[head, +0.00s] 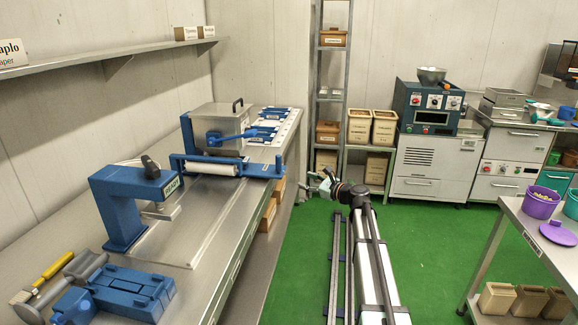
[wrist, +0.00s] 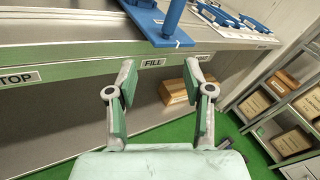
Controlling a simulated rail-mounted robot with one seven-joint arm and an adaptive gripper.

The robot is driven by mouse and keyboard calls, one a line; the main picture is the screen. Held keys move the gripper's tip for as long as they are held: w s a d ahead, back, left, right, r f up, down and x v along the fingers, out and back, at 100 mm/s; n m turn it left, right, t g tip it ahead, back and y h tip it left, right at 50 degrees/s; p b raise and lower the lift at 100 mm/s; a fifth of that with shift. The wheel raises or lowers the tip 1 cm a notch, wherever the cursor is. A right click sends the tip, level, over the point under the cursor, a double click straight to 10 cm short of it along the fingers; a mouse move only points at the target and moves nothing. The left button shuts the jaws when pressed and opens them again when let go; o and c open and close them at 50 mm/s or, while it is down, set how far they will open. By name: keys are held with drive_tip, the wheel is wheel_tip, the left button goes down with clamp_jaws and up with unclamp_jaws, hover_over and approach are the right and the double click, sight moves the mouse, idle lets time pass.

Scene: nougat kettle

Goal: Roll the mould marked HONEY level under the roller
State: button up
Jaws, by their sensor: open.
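The roller (head: 212,168) is a white cylinder between blue end brackets, set across the steel bench. A blue bracket (wrist: 170,40) shows at the bench edge in the wrist view. Several blue-and-white pieces (head: 268,123), possibly moulds, lie on the bench behind it; they also show in the wrist view (wrist: 225,17). I cannot read HONEY on any of them. My gripper (head: 325,187) is off the bench, to the right of the roller, over the green floor. In the wrist view my gripper (wrist: 161,92) is open and empty, facing the bench front.
A steel box (head: 217,125) with a blue handle stands behind the roller. A blue press (head: 122,205) and a blue block (head: 130,293) occupy the near bench. The bench edge (wrist: 75,70) carries labels such as FILL. Wooden boxes (wrist: 172,92) sit below; a shelf rack (head: 330,85) stands behind.

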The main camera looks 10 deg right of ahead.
sight(279, 173)
drive_tip(key=w+a+m, duration=0.1)
drive_tip(key=w+a, duration=0.2)
drive_tip(key=w, duration=0.2)
drive_tip(key=w+a+r+m+p, duration=0.1)
drive_tip(key=w+a+m, duration=0.1)
drive_tip(key=w, duration=0.3)
drive_tip(key=w+a+m+t+p, duration=0.1)
drive_tip(key=w+a, duration=0.3)
drive_tip(key=w, duration=0.1)
drive_tip(key=shift+a+r+m, duration=0.1)
drive_tip(key=shift+r+m, duration=0.1)
drive_tip(key=shift+m, duration=0.1)
clamp_jaws()
